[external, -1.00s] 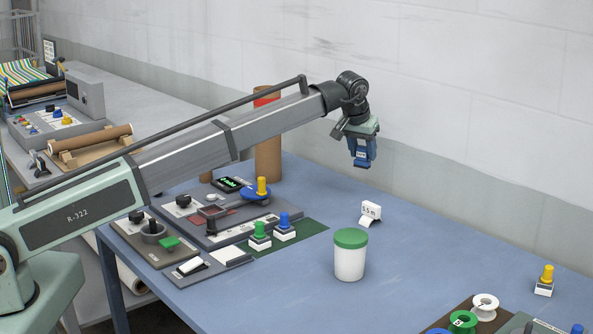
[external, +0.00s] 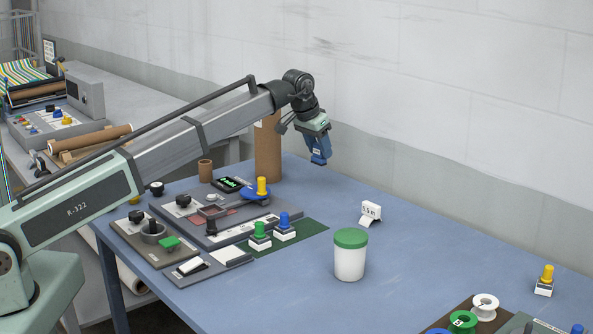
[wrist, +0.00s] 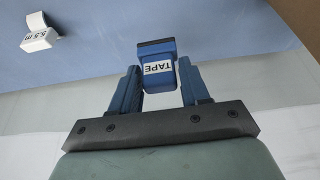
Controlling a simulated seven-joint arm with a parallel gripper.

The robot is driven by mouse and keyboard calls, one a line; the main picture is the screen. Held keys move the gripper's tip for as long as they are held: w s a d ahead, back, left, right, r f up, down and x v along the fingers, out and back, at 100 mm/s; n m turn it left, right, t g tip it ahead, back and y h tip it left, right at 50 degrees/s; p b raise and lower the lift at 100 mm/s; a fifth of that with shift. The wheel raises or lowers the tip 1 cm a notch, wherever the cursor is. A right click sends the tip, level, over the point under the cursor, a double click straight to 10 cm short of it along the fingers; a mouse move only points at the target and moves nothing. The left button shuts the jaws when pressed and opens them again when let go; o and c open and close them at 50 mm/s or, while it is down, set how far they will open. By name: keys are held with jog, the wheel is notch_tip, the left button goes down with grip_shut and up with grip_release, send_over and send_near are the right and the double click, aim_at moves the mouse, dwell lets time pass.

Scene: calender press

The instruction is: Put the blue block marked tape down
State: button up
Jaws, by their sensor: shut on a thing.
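The blue block marked tape (wrist: 157,82) is held between the two blue fingers of my gripper (wrist: 160,90), with its white TAPE label showing upside down in the wrist view. In the external view my gripper (external: 318,146) hangs above the back of the blue table, tilted. The blue block (external: 319,160) shows at its tip, clear of the table. The gripper is shut on the block.
A white 5.5 m tag (external: 370,212) and a white jar with a green lid (external: 350,255) stand right of the gripper. A tall brown tube (external: 268,155) stands close left. Control panels (external: 215,218) with knobs lie at left. The table (external: 430,250) is clear between the jar and the right-hand spools (external: 485,306).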

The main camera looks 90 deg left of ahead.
jog(key=shift+f, duration=5)
jog(key=shift+f, duration=0.15)
jog(key=o, duration=1.1)
jog(key=shift+c, duration=0.2)
jog(key=v, duration=1.2)
jog(key=shift+a, duration=0.1)
